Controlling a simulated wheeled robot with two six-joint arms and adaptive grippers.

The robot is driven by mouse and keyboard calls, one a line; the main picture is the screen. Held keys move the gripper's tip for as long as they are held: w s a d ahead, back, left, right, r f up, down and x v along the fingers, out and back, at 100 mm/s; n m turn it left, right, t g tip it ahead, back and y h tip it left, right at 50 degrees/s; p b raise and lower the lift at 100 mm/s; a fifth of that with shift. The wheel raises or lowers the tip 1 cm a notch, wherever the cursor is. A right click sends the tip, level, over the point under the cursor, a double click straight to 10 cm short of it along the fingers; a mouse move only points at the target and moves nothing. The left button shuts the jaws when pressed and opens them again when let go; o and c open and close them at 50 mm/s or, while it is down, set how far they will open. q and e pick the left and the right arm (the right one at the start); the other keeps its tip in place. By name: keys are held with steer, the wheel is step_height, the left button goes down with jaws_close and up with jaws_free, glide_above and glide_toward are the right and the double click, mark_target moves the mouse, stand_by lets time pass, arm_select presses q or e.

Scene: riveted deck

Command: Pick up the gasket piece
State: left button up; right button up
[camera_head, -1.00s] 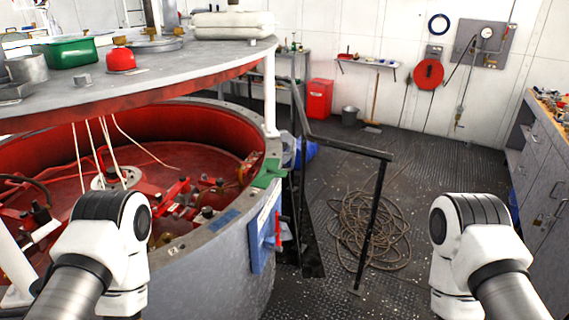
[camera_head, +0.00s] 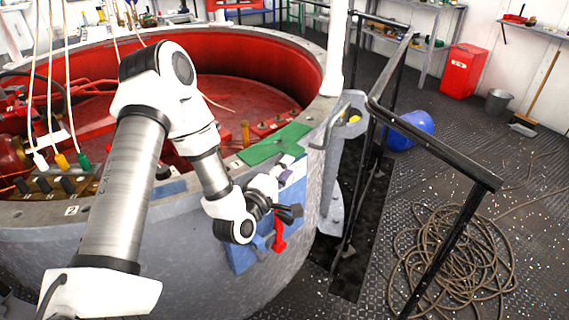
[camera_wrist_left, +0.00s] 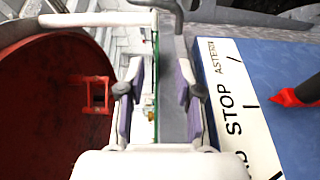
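The gasket piece looks to be the flat green piece (camera_head: 270,146) lying on the grey rim of the round drum. My left gripper (camera_head: 288,178) is beside the drum's outer wall, just below and in front of the green piece. In the left wrist view, its two purple-padded fingers (camera_wrist_left: 160,95) are apart. A thin green edge (camera_wrist_left: 156,45) shows beyond and between them. I cannot tell whether either finger touches it. My right gripper is out of view.
A blue panel (camera_wrist_left: 265,60) with a "STOP ASTERN" label and a red lever (camera_head: 279,235) is close by the left gripper. A black railing (camera_head: 440,150) stands to the right. Coiled rope (camera_head: 450,262) lies on the deck.

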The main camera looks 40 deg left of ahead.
mark_target(295, 152)
arm_select(q)
steer(key=w, duration=0.2)
steer(key=w+a, duration=0.1)
steer(key=w, duration=0.1)
steer(key=w+p, duration=0.1)
steer(key=w, duration=0.2)
steer(key=shift+a+r, duration=0.15)
steer(key=shift+a, duration=0.25)
steer(key=shift+s, duration=0.1)
jaws_close()
